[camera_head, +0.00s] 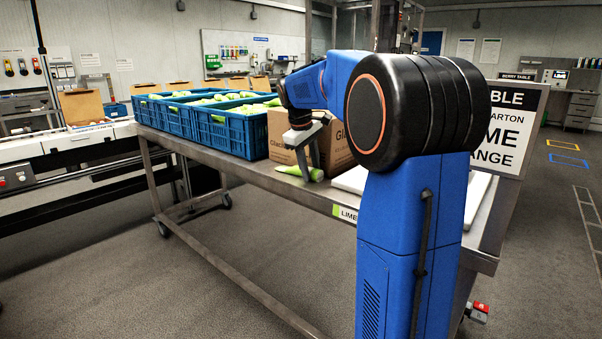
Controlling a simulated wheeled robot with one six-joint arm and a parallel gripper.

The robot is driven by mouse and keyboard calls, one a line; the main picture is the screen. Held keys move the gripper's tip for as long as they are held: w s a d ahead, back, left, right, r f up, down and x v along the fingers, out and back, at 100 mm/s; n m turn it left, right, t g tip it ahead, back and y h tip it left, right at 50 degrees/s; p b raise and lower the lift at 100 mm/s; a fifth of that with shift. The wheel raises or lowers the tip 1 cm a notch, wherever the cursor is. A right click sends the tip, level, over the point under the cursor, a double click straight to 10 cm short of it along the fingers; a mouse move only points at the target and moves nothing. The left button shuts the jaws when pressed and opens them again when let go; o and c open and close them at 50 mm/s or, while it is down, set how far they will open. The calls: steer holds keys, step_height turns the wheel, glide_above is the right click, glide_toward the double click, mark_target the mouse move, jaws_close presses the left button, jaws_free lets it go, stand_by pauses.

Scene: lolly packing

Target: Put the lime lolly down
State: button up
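A lime-green lolly (291,170) is at the table top, near the table's front edge and in front of a cardboard carton (282,128). My gripper (311,172) points down at the lolly's right part, with its fingertips at the lolly's height. One finger hides part of the lolly. I cannot tell whether the fingers press on it or stand apart around it, nor whether it rests fully on the steel table (240,172).
Blue crates (228,137) with green lollies stand left of the carton. A white board (352,180) lies right of my gripper, partly behind my arm. A table sign (508,128) stands at the right end. A conveyor (70,140) is at the left.

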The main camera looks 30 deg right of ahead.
steer(key=shift+f, duration=0.1)
steer(key=c, duration=0.9)
steer(key=shift+o, duration=0.2)
